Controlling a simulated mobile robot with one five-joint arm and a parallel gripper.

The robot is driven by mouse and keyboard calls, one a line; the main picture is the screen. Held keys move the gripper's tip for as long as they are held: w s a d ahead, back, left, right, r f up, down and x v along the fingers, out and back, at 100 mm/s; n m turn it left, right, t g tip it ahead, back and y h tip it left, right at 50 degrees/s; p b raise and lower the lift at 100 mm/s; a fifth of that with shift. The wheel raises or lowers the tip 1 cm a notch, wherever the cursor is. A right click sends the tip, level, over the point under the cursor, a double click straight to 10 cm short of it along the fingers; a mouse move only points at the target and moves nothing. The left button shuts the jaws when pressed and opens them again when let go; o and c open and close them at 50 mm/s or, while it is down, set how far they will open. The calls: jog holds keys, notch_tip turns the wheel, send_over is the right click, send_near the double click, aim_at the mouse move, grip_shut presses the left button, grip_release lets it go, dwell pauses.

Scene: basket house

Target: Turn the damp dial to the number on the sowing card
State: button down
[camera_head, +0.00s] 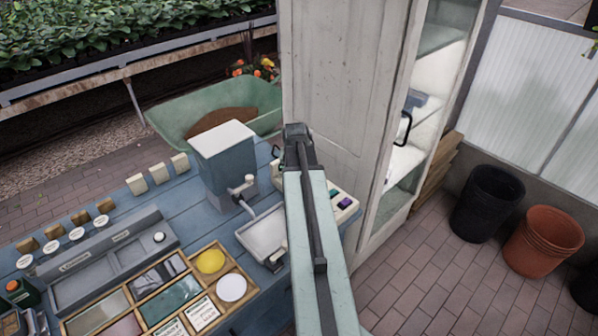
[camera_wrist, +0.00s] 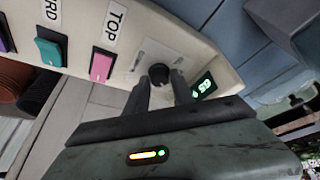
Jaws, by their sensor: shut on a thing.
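A round black dial (camera_wrist: 160,73) sits on the cream panel of a control box (camera_wrist: 205,58) in the wrist view. My gripper (camera_wrist: 160,88) has one finger on each side of the dial and is shut on it. A small dark display (camera_wrist: 203,88) beside the dial shows green digits, tilted and not surely readable. In the head view the control box (camera_head: 345,203) is partly behind my arm, and the dial is hidden. White cards with print (camera_head: 203,313) lie in the wooden tray; the print is too small to read, and I cannot tell which is the sowing card.
Pink (camera_wrist: 102,65) and teal (camera_wrist: 48,52) rocker switches sit beside the dial. A grey-blue dispenser (camera_head: 225,160) and a wooden compartment tray (camera_head: 150,293) stand on the blue bench. A tall cabinet (camera_head: 340,80) stands close behind my arm.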

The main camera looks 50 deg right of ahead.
jog(key=m+g, duration=0.1)
jog(key=m, duration=0.1)
jog(key=m+g, duration=0.1)
jog(key=m, duration=0.2)
jog(key=shift+a+h, duration=0.1)
jog(key=shift+h, duration=0.3)
jog(key=shift+m, duration=0.3)
jog(key=c, duration=1.1)
grip_release()
jog(key=shift+w, duration=0.1)
jog(key=shift+a+r+p, duration=0.15)
jog(key=shift+r+p, duration=0.25)
jog(key=shift+p, duration=0.05)
jog(key=p+v, duration=0.6)
jog(key=v, duration=0.1)
